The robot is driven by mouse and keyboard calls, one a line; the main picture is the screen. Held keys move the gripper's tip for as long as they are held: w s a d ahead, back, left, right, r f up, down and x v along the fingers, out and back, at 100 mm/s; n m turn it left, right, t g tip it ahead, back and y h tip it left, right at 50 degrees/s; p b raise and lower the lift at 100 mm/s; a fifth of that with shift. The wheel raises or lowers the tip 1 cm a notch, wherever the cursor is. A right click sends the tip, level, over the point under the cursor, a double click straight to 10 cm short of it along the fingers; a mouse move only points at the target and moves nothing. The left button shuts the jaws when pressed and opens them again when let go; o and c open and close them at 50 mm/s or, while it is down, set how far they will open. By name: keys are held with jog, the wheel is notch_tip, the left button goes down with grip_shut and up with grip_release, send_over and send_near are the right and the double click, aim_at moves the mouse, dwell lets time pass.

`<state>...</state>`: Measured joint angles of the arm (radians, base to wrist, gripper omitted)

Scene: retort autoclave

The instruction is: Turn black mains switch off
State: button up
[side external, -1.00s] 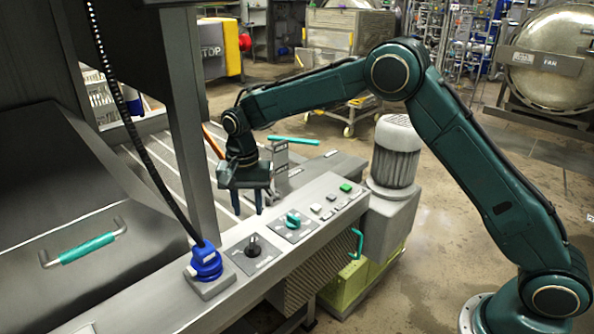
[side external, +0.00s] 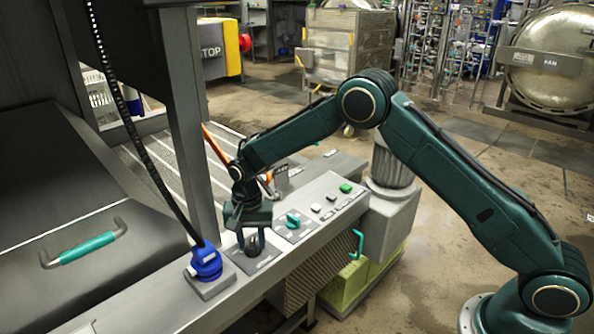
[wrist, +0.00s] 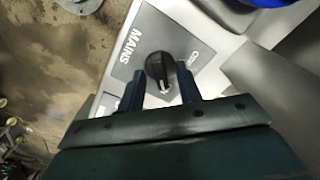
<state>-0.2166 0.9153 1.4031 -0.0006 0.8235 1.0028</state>
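The black mains switch (side external: 253,246) is a round knob on a dark square plate on the sloping grey panel, beside the blue connector. In the wrist view the black knob (wrist: 160,70) has a pale pointer mark towards my gripper, next to the printed word MAINS. My gripper (side external: 252,243) is down at the switch, pointing downward. Its two dark blue fingers (wrist: 160,80) stand apart, one on each side of the knob. Whether they touch it, I cannot tell. The fingers partly hide the knob in the side view.
A blue connector (side external: 206,264) with a black cable stands left of the switch. A teal rotary switch (side external: 293,220) and several push buttons (side external: 330,200) lie to the right. A grey post (side external: 188,130) rises close behind, and a teal handle (side external: 357,244) sticks out in front.

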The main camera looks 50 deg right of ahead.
grip_shut()
